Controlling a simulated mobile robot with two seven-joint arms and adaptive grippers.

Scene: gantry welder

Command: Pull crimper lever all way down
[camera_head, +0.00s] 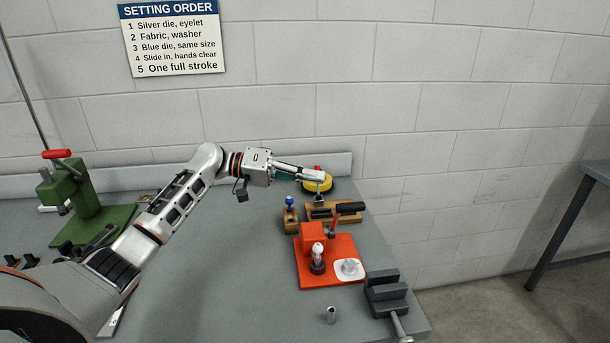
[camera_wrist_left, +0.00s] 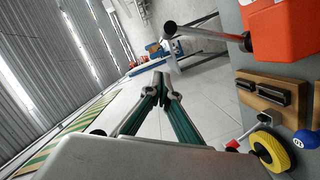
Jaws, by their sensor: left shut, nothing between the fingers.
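The orange crimper (camera_head: 313,235) stands on an orange base near the bench's right end. My left gripper (camera_head: 322,180) is shut and empty, behind and a little left of the grip in the head view. In the left wrist view the shut fingertips (camera_wrist_left: 168,85) show with green fingers behind them.
A vise (camera_head: 385,295) sits at front right. A green press (camera_head: 75,195) is left.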

